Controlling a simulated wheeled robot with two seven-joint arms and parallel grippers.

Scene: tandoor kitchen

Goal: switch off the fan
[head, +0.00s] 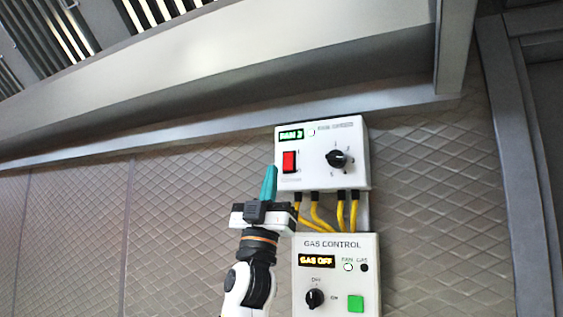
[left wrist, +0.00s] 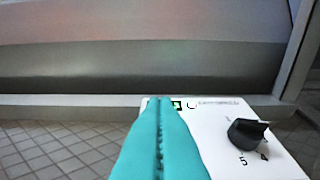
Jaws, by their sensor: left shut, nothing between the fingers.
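The white fan control box (head: 322,172) is on the wall. Its green display reads "FAN 2" or similar, with a small round light beside it. A red rocker switch (head: 289,162) sits at its left and a black rotary knob (head: 337,158) at its right. My left gripper (head: 270,170) is shut and empty, its teal fingers pointing up just left of the red switch. I cannot tell whether they touch the box. In the left wrist view the teal fingers (left wrist: 163,140) cover the switch, and the knob (left wrist: 247,132) shows to their right. My right gripper is not in view.
A gas control box (head: 368,247) is below, with "GAS OFF" on its display, a black knob (head: 314,298) and a green button (head: 355,303). Yellow cables (head: 317,212) join the boxes. A metal hood ledge (head: 200,140) runs above. The tiled wall at left is clear.

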